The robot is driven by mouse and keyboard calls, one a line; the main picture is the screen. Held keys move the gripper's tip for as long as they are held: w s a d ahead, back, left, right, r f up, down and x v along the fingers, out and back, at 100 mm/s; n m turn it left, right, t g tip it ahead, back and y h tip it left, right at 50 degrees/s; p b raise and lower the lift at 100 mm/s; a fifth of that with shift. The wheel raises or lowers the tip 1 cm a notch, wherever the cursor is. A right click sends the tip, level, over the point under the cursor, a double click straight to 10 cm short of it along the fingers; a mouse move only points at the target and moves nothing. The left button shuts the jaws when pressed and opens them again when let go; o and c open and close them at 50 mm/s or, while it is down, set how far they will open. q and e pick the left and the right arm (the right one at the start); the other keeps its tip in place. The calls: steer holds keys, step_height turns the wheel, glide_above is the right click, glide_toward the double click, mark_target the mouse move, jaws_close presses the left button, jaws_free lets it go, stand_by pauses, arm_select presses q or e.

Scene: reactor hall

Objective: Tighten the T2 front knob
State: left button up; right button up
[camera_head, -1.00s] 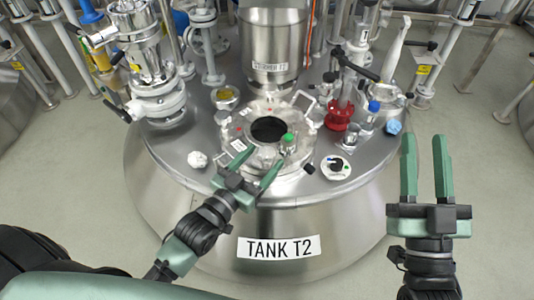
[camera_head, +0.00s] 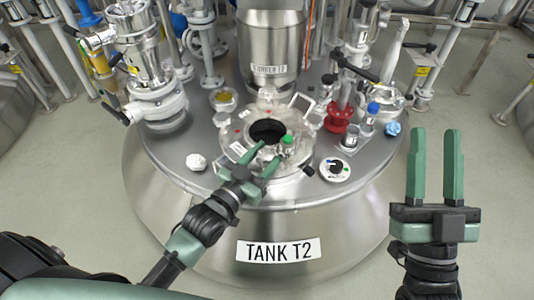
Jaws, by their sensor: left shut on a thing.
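Tank T2 (camera_head: 278,250) stands in the middle, with a round hatch (camera_head: 232,150) on its top around a dark opening. My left gripper (camera_head: 268,156) reaches in from the lower left to the front edge of the hatch. Its fingers are close together and shut on what appears to be the front knob, which is mostly hidden between them. A small green-topped part (camera_head: 287,140) sits just beyond the fingertips. My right gripper (camera_head: 434,165) is open and empty, to the right of the tank.
A white knob (camera_head: 196,161) lies left on the tank top. A black knob (camera_head: 308,170) and a round white dial (camera_head: 335,170) are right of the hatch. A red fitting (camera_head: 340,120) and a steel stirrer column (camera_head: 271,45) stand behind. Floor is clear around my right gripper.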

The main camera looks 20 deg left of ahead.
mark_target(259, 163)
arm_select(q)
steer(key=shift+m+g+h+p, duration=0.4)
steer(key=shift+m+h+p, duration=0.3)
steer(key=shift+h+p, duration=0.4)
arm_select(e)
steer(key=w+f+g+h, duration=0.2)
steer(key=f+g, duration=0.4)
steer(key=f, duration=0.3)
steer(key=shift+w+d+f, duration=0.25)
steer(key=shift+w+f, duration=0.15)
steer(key=shift+w, duration=0.4)
arm_select(q)
steer(key=o, duration=1.4)
steer(key=shift+c, duration=0.2)
steer(key=shift+s, duration=0.25)
steer(key=p+v, duration=0.2)
steer(key=v, duration=0.5)
steer(key=shift+s+a, duration=0.1)
steer(key=shift+s, duration=0.05)
arm_select(e)
step_height(259, 163, down, 9)
steer(key=s+d+g+h, duration=0.1)
steer(key=s+g, duration=0.1)
steer(key=g, duration=0.3)
steer(key=shift+d+r+h, duration=0.15)
steer(key=shift+d+h, duration=0.2)
steer(key=shift+h, duration=0.05)
